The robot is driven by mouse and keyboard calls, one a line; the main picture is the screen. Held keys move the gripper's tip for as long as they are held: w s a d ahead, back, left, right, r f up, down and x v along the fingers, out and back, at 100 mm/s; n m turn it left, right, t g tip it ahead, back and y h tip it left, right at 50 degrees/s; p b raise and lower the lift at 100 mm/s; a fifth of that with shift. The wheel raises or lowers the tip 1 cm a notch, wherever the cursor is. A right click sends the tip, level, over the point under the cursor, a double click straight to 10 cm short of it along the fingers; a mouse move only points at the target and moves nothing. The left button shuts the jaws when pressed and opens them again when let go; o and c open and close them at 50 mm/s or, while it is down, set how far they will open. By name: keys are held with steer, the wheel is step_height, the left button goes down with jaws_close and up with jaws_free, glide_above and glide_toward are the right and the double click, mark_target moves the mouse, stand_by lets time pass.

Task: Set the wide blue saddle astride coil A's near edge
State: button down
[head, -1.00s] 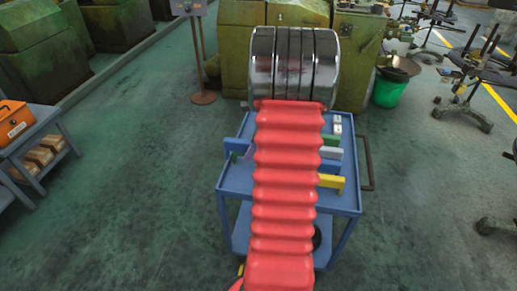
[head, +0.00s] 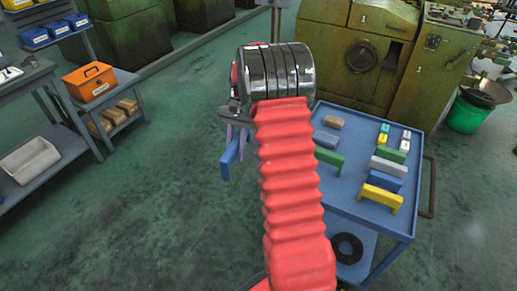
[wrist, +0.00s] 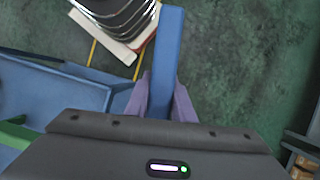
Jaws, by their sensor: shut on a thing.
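My gripper (head: 234,138), with purple fingers, shows left of my red-sleeved arm in the head view. It is shut on a blue saddle (head: 228,166), held in the air left of the cart, over the floor. In the wrist view the saddle (wrist: 167,60) is a long blue bar between the fingers, pointing up the picture. I cannot tell its legs there.
The blue cart (head: 340,195) on the right bears a green saddle (head: 330,157), a grey one (head: 388,166), another blue one (head: 386,181), a yellow one (head: 380,197) and small blocks. A bench with an orange toolbox (head: 89,82) stands left. Floor between is open.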

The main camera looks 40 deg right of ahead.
steer(key=w+a+r+n+g+h, duration=0.1)
steer(key=w+a+n+h, duration=0.1)
steer(key=a+n, duration=0.3)
steer(key=w+a+n+g+h, duration=0.1)
steer(key=w+a+n, duration=0.1)
steer(key=a+n, duration=0.4)
steer(key=a, duration=0.2)
steer(key=shift+a+r+h, duration=0.3)
steer(key=shift+r+h, duration=0.05)
steer(key=shift+h, duration=0.05)
